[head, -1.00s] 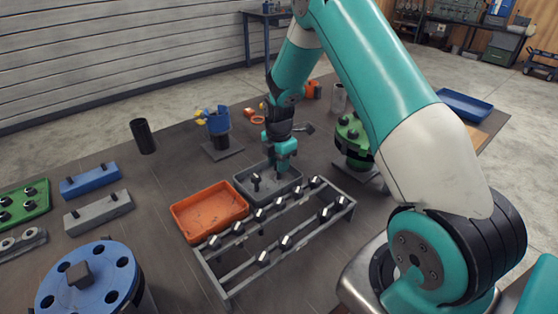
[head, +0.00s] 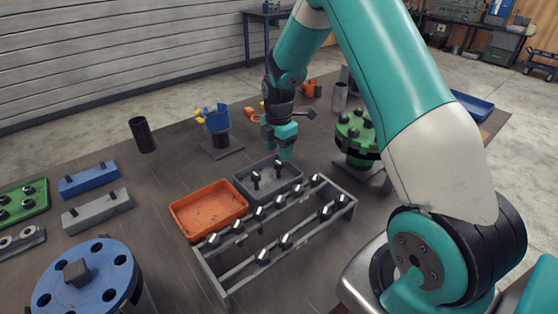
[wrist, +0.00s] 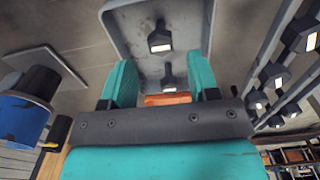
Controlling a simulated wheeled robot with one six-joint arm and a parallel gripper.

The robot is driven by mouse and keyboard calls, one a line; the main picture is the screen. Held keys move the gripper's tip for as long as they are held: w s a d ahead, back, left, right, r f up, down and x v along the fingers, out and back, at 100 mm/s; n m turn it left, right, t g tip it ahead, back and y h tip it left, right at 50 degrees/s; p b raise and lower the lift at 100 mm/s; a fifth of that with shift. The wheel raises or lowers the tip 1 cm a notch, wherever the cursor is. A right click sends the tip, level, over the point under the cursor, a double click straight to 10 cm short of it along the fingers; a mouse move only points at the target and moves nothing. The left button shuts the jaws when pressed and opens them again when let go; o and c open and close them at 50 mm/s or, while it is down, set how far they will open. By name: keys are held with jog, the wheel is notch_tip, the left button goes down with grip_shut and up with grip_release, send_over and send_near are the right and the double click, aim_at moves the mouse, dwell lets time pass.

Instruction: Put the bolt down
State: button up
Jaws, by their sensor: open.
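My gripper (head: 281,149) is open and empty, above the back of the small grey tray (head: 282,196). In the wrist view my open fingers (wrist: 161,80) are spread on either side of the nearer bolt (wrist: 168,77), with no contact visible. The other bolt (wrist: 159,40) is farther up in that picture, inside the same tray.
An orange tray (head: 207,214) lies left of the grey one. In front is a metal rack (head: 213,273) with several bolts. A green flange (head: 357,136) stands to the right and a blue cup on a stand (head: 217,119) behind left. A blue flange (head: 84,280) is front left.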

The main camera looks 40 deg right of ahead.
aim_at(278, 162)
jog(key=s+a+r+m+b, duration=0.1)
jog(key=s+a+r, duration=0.1)
jog(key=a+r, duration=0.3)
jog(key=s+a+r+m, duration=0.1)
jog(key=a+r, duration=0.1)
jog(key=r, duration=0.5)
jog(key=s+a+r+m+y, duration=0.2)
jog(key=s+a, duration=0.6)
jog(key=s, duration=0.4)
jog(key=s+a+r+m+y, duration=0.2)
jog(key=s+a+r+m, duration=0.2)
jog(key=s, duration=0.9)
jog(key=a+m, duration=0.3)
jog(key=a, duration=0.2)
jog(key=shift+s+a+r, duration=0.2)
jog(key=shift+a+r, duration=0.1)
jog(key=shift+r, duration=0.1)
